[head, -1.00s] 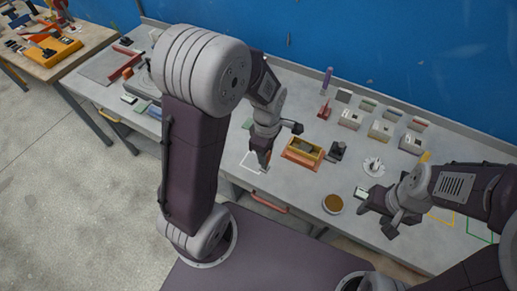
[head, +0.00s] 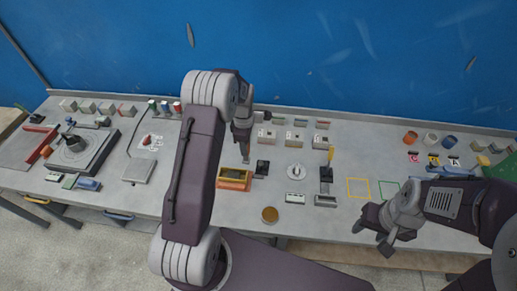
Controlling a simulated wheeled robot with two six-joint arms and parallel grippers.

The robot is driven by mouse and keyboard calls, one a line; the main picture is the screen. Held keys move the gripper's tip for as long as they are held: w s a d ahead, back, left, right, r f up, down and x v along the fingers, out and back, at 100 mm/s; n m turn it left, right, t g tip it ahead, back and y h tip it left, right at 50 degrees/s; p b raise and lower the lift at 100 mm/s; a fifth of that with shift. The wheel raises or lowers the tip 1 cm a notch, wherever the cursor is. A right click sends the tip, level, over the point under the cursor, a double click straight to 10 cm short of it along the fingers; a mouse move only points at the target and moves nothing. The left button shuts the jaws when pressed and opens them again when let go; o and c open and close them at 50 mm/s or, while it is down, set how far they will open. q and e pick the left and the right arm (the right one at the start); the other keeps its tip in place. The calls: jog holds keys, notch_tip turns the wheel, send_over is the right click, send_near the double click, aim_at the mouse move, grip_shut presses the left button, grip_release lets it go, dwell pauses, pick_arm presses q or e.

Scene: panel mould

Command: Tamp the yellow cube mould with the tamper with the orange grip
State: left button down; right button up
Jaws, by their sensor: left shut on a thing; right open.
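My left gripper (head: 244,150) is just behind and above the mould, pointing down. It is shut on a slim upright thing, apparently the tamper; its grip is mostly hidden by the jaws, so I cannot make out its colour. I cannot tell whether its lower end touches anything. My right gripper (head: 371,234) is open and empty, over the bench's front edge at the right.
A black block (head: 262,168) stands right of the mould. Grey moulds (head: 293,138) line the back. Yellow and green outlined squares (head: 359,188) are empty.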

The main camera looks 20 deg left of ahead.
pick_arm(q)
notch_tip(320, 180, down, 7)
jog(key=s+a+b, duration=0.1)
jog(key=a+b, duration=0.1)
jog(key=b, duration=0.2)
jog(key=shift+s+a+f+n, duration=0.2)
jog(key=shift+s+a+n, duration=0.1)
pick_arm(e)
notch_tip(320, 180, down, 3)
jog(key=shift+a+f, duration=0.1)
jog(key=shift+a, duration=0.05)
jog(key=shift+s, duration=0.1)
pick_arm(q)
notch_tip(320, 180, down, 4)
jog(key=b, duration=0.2)
jog(key=shift+r+b, duration=0.25)
jog(key=shift+b, duration=0.15)
pick_arm(e)
notch_tip(320, 180, down, 2)
jog(key=shift+f, duration=0.2)
